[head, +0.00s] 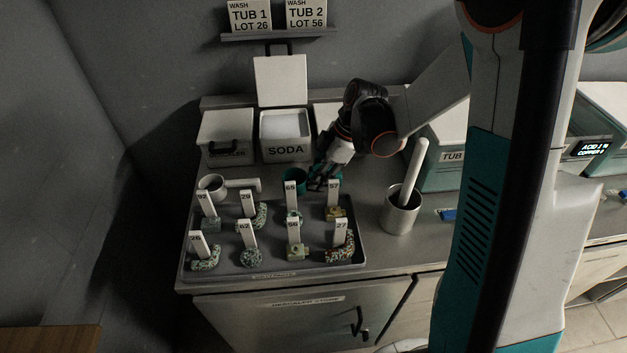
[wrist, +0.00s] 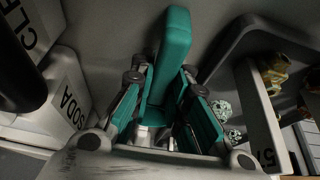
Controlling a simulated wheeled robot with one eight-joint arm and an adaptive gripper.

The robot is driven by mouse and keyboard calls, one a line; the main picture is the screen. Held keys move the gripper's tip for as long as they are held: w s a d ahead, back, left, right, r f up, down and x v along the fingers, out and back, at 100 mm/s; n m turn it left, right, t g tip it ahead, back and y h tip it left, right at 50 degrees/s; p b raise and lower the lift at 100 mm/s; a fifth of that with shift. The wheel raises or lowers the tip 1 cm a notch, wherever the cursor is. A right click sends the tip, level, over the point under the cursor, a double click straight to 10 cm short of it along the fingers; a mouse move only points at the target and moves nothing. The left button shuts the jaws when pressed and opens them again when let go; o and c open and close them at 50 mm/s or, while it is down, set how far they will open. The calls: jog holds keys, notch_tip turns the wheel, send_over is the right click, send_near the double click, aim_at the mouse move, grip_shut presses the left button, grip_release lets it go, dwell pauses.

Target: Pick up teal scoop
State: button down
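The teal scoop (head: 293,181) is at the back edge of the grey tray, partly hidden by my gripper in the head view. In the wrist view its long teal handle (wrist: 174,45) runs between my fingers and out beyond their tips. My gripper (head: 322,178) reaches down to the scoop from the upper right. In the wrist view my gripper (wrist: 162,78) has its two fingers with teal pads on either side of the handle. The fingers are apart with the handle between them; whether both press on it is unclear. The scoop's bowl is hidden in the wrist view.
The grey tray (head: 273,272) holds several numbered tags with small fittings. A white-handled dipper (head: 213,185) lies at its back left. The open SODA tub (head: 285,151) stands behind. A metal beaker (head: 400,217) with a white pestle stands to the right, close by.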

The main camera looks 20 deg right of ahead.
jog(key=shift+r, duration=0.15)
notch_tip(320, 180, up, 20)
jog(key=p, duration=0.6)
dwell(0.5)
